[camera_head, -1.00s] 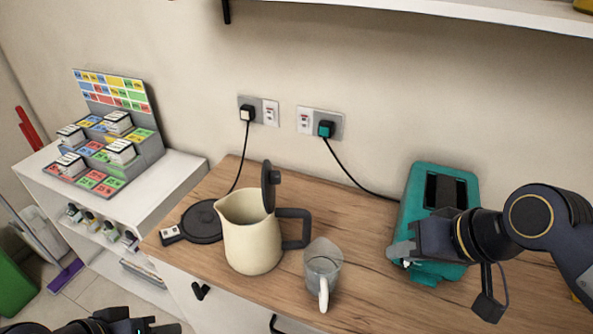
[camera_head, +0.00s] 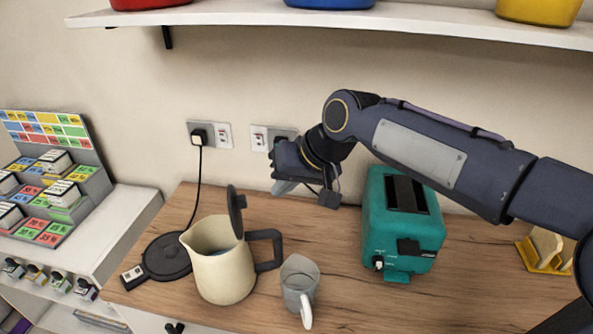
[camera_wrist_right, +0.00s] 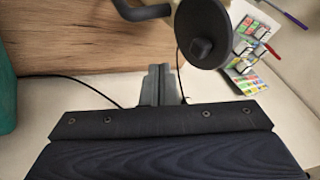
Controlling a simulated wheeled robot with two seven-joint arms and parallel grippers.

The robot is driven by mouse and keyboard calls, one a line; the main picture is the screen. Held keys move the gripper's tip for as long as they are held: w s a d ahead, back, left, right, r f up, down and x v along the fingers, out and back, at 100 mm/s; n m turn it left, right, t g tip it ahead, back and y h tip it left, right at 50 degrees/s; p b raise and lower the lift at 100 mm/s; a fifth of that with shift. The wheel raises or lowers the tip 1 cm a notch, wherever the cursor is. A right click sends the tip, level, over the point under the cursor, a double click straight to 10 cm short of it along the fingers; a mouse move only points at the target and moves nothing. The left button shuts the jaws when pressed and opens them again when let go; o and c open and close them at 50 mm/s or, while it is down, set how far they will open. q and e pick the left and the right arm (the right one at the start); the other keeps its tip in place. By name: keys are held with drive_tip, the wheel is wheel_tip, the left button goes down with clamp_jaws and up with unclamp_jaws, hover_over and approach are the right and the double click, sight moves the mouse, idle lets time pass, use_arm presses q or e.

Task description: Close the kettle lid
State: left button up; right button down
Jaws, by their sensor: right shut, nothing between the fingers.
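The cream kettle (camera_head: 222,272) stands upright on the wooden counter, beside its dark round base (camera_head: 166,256). Its dark lid (camera_head: 237,211) is open, standing up steeply at the handle side. The dark handle (camera_head: 268,250) points right. My right gripper (camera_head: 280,188) is shut and empty, in the air behind and to the right of the lid, near the wall. In the right wrist view the shut fingers (camera_wrist_right: 160,84) point toward the lid (camera_wrist_right: 203,32), whose outer face and knob show; they look apart from it. My left gripper is not in view.
A clear measuring jug (camera_head: 299,285) stands just right of the kettle. A teal toaster (camera_head: 402,222) is further right, below my right arm. A shelf (camera_head: 400,24) with coloured pots runs overhead. A black cord (camera_head: 197,185) hangs from the left socket.

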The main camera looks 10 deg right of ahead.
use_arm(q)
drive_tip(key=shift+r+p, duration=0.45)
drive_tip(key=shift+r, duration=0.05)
use_arm(e)
drive_tip(key=shift+w+a+f, duration=0.1)
drive_tip(key=shift+a+f, duration=0.15)
drive_tip(key=shift+a, duration=0.5)
drive_tip(key=shift+a+f, duration=0.2)
drive_tip(key=shift+a, duration=0.6)
drive_tip(key=shift+w+a+f, duration=0.1)
drive_tip(key=shift+a+f, duration=0.15)
drive_tip(key=shift+a, duration=0.5)
